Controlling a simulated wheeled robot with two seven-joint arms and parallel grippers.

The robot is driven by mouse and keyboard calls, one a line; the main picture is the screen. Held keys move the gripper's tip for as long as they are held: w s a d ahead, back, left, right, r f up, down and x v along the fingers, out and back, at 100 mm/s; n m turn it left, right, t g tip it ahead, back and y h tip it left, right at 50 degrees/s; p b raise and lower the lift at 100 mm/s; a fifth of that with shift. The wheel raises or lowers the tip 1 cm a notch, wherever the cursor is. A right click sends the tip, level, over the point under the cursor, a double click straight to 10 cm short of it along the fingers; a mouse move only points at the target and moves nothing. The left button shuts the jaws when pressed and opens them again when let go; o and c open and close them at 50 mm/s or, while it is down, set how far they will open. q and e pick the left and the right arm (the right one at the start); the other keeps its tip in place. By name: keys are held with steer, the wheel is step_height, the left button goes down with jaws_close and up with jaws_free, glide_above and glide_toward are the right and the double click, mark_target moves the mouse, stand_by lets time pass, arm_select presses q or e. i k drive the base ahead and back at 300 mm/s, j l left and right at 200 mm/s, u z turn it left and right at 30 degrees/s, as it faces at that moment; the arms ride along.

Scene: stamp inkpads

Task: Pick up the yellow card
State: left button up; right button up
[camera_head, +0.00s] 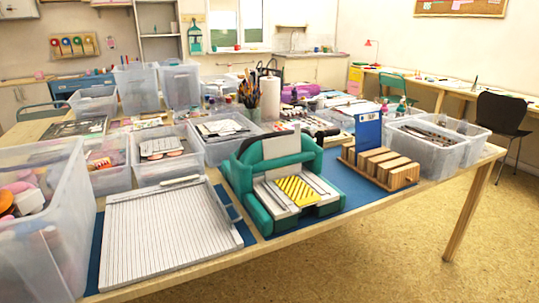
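A yellow piece with dark diagonal stripes (297,189) lies flat on the bed of a green and white press-like machine (247,199) near the table's front edge. I cannot tell whether this striped piece is a card or part of the machine. No other clearly yellow card shows on the table. Neither of my grippers is in view.
A white ridged board (160,235) lies left of the machine on a blue mat. Wooden blocks (379,165) stand at the right. Clear bins (39,220) crowd the left and back of the wooden table (458,192). Floor is open at the right.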

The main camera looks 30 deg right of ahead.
mark_target(298, 191)
steer(key=l+u, duration=0.4)
steer(key=l, duration=0.15)
steer(key=k+l+u, duration=0.2)
steer(key=l+u, duration=0.2)
steer(key=k+l, duration=0.1)
steer(key=l, duration=0.25)
steer(key=k+l, duration=0.15)
steer(key=l, duration=0.25)
steer(key=k+l+u, duration=0.1)
steer(key=l, duration=0.25)
steer(key=k+l, duration=0.15)
steer(key=l, duration=0.2)
steer(key=k+l+u, duration=0.1)
steer(key=l, duration=0.3)
